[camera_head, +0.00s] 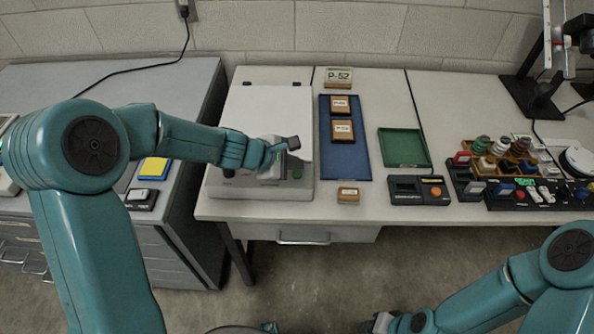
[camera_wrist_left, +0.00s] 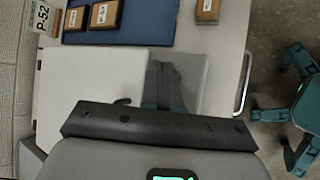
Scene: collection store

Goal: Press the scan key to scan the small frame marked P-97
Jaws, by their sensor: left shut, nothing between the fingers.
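The scanner (camera_head: 222,186) stands on the light table with its pale lid (camera_head: 262,105) shut. The lid also shows in the left wrist view (camera_wrist_left: 85,80). A green key (camera_head: 297,173) sits on the scanner's front right. Two small wooden frames (camera_head: 340,105) (camera_head: 343,131) lie on the blue tray; I cannot read P-97 on either. My right gripper (camera_head: 378,323) is low at the bottom edge.
The blue tray (camera_head: 361,160) and an empty green tray (camera_head: 405,147) lie right of the scanner. A wooden block (camera_head: 348,195) sits at the front edge. A P-52 sign (camera_head: 338,77) stands behind. A dark device (camera_head: 418,190) and cluttered control boxes (camera_head: 540,194) are further right.

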